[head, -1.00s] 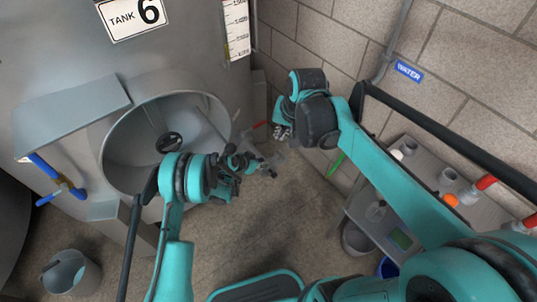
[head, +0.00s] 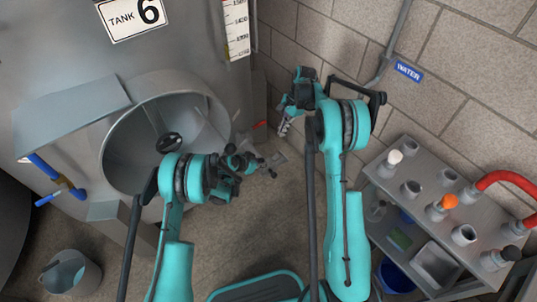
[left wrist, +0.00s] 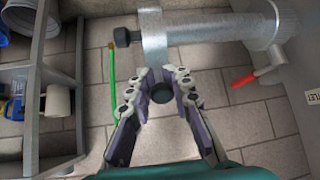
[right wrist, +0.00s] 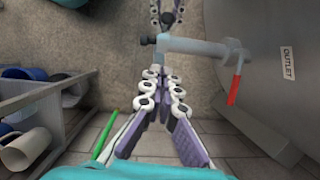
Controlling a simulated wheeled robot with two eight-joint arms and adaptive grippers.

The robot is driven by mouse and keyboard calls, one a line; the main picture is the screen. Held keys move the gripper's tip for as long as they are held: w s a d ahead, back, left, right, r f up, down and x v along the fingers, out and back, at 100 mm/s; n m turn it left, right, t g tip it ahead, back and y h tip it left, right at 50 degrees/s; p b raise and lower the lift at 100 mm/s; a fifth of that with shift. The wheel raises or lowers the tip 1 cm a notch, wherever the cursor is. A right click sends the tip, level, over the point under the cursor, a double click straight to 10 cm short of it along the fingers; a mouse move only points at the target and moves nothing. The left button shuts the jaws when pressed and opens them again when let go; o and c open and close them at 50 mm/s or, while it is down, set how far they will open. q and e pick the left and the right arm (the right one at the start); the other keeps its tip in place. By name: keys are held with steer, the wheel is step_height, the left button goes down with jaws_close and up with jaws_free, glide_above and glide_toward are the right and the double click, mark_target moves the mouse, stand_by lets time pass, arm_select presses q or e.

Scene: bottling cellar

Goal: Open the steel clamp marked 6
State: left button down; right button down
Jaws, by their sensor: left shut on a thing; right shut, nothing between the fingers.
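The tank's outlet pipe (left wrist: 205,24) ends in a grey steel band (left wrist: 153,42), which looks like the clamp; no 6 is readable on it. A dark round knob (left wrist: 162,93) sits between the fingertips of my left gripper (left wrist: 160,84), which is shut on it. In the head view my left gripper (head: 250,163) is low beside the tank's outlet. My right gripper (head: 284,123) is shut and empty, higher and to the right. In the right wrist view its closed fingertips (right wrist: 163,82) point toward the outlet pipe (right wrist: 197,47), apart from it.
A red valve handle (right wrist: 235,84) hangs from the outlet pipe. Tank 6 (head: 60,90) with its open round manway (head: 125,150) fills the left. A green stick (left wrist: 112,85) leans near the wall. Floor between is clear.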

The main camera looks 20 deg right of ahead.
arm_select(q)
steer(key=shift+w+a, duration=0.15)
steer(key=shift+w, duration=0.05)
arm_select(e)
step_height(320, 180, down, 3)
glide_above(276, 159)
steer(key=shift+m, duration=0.3)
step_height(276, 159, down, 9)
steer(key=shift+r, duration=0.1)
steer(key=a, duration=0.2)
steer(key=s+a, duration=0.1)
steer(key=a, duration=0.1)
steer(key=shift+r, duration=0.1)
